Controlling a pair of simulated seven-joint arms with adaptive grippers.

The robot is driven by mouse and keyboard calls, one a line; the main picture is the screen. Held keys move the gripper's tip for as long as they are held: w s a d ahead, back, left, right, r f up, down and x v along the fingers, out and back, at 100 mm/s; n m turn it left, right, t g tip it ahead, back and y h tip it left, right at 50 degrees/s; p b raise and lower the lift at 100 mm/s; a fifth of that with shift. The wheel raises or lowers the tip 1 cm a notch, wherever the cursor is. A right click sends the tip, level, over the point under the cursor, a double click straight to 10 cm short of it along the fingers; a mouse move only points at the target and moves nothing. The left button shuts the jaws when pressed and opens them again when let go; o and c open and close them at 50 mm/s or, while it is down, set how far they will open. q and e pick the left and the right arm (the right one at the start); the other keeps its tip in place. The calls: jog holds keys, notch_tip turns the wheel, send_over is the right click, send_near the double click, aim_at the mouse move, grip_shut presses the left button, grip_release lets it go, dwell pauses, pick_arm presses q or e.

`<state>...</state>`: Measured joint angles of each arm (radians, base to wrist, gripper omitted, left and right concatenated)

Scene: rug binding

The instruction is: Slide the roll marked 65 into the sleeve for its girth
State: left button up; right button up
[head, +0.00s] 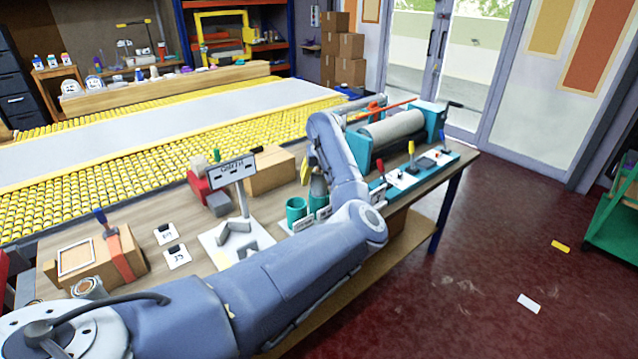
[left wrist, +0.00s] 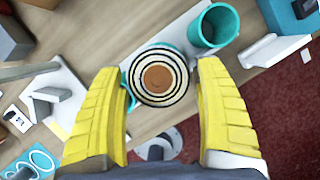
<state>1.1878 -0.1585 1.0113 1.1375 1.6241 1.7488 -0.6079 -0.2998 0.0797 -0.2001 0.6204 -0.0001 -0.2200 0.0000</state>
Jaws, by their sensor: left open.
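A roll (left wrist: 159,78), seen end-on with dark and pale rings around a brown core, is between my left gripper's yellow fingers in the left wrist view. My left gripper (head: 306,168) is open, with a gap on both sides of the roll. A teal rim shows behind the roll. In the head view the roll (head: 318,186) stands upright at the mouth of a teal sleeve (head: 319,203); how deep it sits is hidden. Another teal sleeve (head: 295,209) stands beside it and looks empty in the left wrist view (left wrist: 214,26). No 65 mark is readable on the roll.
A girth sign (head: 232,172) stands on a white base with a grey gauge (head: 236,240). Marked cards (head: 177,256) and a box with a red strap (head: 90,262) are to the left.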

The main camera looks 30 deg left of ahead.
pick_arm(q)
jog(key=v, duration=0.8)
jog(key=shift+r, duration=0.35)
jog(key=shift+d, duration=0.1)
